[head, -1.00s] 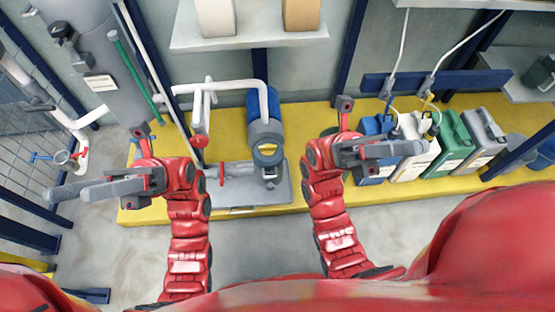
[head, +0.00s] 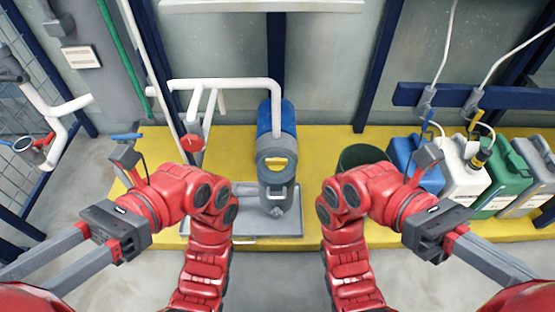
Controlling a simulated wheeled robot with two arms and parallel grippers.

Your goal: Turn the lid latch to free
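A blue and grey pump-like unit (head: 272,135) stands upright on a grey base plate in the middle of the head view. A yellow ring-shaped part (head: 277,163) sits on its front, with a grey body below it. I cannot tell whether this part is the lid latch; no latch is clearly recognisable. My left gripper (head: 25,280) is at the lower left, well away from the unit, its two long grey fingers apart with nothing between them. My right gripper (head: 522,275) is at the lower right, also well away from the unit; its fingers overlap in view, so their gap is unclear.
White piping (head: 225,84) with a red round valve handle (head: 191,143) stands left of the unit. A dark green bucket (head: 362,155), a blue canister (head: 402,152), a white canister (head: 465,180) and a green canister (head: 512,175) stand to the right. A yellow platform (head: 320,148) lies beneath them.

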